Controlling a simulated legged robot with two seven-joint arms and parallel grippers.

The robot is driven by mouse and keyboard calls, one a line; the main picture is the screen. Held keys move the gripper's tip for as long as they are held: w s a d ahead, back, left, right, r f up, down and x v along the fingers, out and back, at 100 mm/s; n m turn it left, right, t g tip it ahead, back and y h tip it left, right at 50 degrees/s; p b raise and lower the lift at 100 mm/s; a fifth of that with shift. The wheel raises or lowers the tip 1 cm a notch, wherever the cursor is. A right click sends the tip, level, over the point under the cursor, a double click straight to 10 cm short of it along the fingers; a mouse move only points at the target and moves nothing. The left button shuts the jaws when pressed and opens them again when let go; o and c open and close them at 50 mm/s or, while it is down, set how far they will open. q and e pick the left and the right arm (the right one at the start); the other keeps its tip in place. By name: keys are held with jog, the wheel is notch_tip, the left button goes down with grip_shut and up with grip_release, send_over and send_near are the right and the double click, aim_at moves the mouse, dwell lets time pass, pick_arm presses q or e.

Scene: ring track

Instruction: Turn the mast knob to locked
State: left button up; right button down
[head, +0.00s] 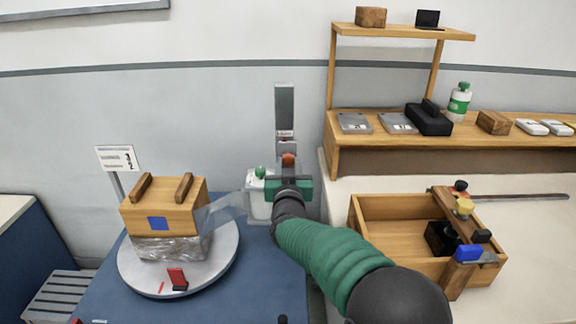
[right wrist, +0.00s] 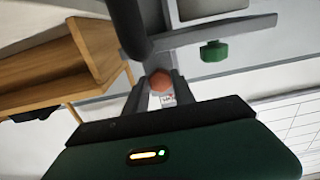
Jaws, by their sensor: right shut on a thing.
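The grey mast (head: 284,105) stands upright behind the blue table, with a small white label on its lower part. The orange-red mast knob (head: 288,159) sits below that label. My right gripper (head: 289,168) reaches up to the knob and is shut on it. In the right wrist view the knob (right wrist: 161,81) shows between the two grey fingers of the gripper (right wrist: 160,90). The knob's pointer and the label's words are too small to read. My left gripper is not in view.
A white box with a green knob (head: 260,172) stands just left of my gripper. A round turntable (head: 225,262) bears a wooden box (head: 188,218) partly wrapped in clear film. An open wooden crate (head: 375,263) with tools and a shelf (head: 350,147) are on the right.

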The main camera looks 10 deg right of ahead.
jog(key=shift+m, duration=0.5)
jog(key=m+b, duration=0.2)
jog(key=m, duration=0.3)
jog(key=shift+f+m+b, duration=0.15)
jog(key=shift+m+b, duration=0.15)
jog(key=shift+b, duration=0.1)
jog(key=m+b, duration=0.3)
jog(key=m, duration=0.2)
jog(key=m+b, duration=0.4)
jog(key=m, duration=0.2)
jog(key=shift+f+m, duration=0.1)
jog(key=shift+m, duration=0.3)
jog(key=m+b, duration=0.2)
jog(key=m, duration=0.1)
jog(key=shift+m+b, duration=0.65)
jog(key=shift+m, duration=0.65)
jog(key=c, duration=1.1)
grip_release()
jog(key=shift+r, duration=0.25)
